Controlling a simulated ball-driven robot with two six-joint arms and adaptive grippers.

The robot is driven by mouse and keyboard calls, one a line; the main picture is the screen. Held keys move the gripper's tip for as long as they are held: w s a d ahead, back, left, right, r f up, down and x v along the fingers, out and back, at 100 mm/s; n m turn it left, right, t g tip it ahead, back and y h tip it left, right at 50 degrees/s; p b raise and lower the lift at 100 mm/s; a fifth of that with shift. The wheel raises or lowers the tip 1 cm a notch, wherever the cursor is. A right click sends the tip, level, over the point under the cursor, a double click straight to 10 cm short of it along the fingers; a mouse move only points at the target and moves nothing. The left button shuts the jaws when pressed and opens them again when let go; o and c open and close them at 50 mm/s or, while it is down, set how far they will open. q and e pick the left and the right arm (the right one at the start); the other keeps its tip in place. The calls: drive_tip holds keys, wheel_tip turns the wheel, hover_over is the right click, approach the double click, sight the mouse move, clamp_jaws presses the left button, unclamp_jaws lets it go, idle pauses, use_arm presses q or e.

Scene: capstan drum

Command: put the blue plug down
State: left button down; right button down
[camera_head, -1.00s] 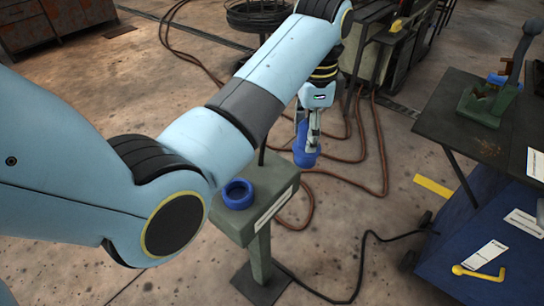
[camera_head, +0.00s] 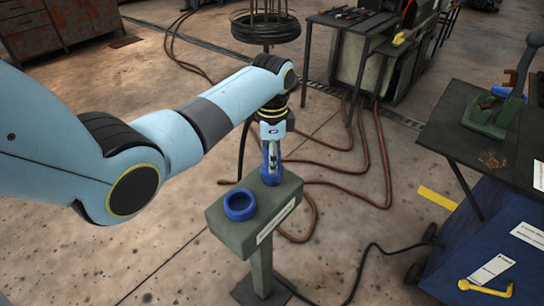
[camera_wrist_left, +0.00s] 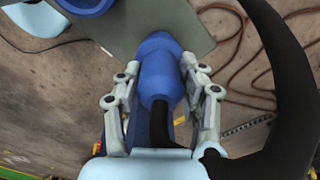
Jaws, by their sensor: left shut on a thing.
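The blue plug (camera_head: 271,177) is upright at the far right end of the small green-grey stand top (camera_head: 233,222). My left gripper (camera_head: 271,150) is shut on it from above. In the left wrist view the plug (camera_wrist_left: 157,62) lies between the two fingers (camera_wrist_left: 160,95), with a black cable at its near end. The plug's far end is over the stand top (camera_wrist_left: 190,22); I cannot tell whether it touches. A blue ring-shaped socket (camera_head: 239,205) sits on the stand, left of the plug. My right gripper is not in view.
A dark workbench (camera_head: 480,135) with a green vise-like tool (camera_head: 492,110) stands at the right, beside a blue cart (camera_head: 480,250). Brown hoses (camera_head: 340,165) and a black cable (camera_head: 370,255) lie on the floor. A wire coil (camera_head: 264,27) stands behind.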

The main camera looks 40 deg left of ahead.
use_arm(q)
drive_tip(key=c, duration=0.8)
unclamp_jaws()
drive_tip(key=shift+f, duration=0.1)
wheel_tip(320, 180, up, 12)
drive_tip(key=shift+r+p, duration=0.15)
drive_tip(key=shift+p, duration=0.35)
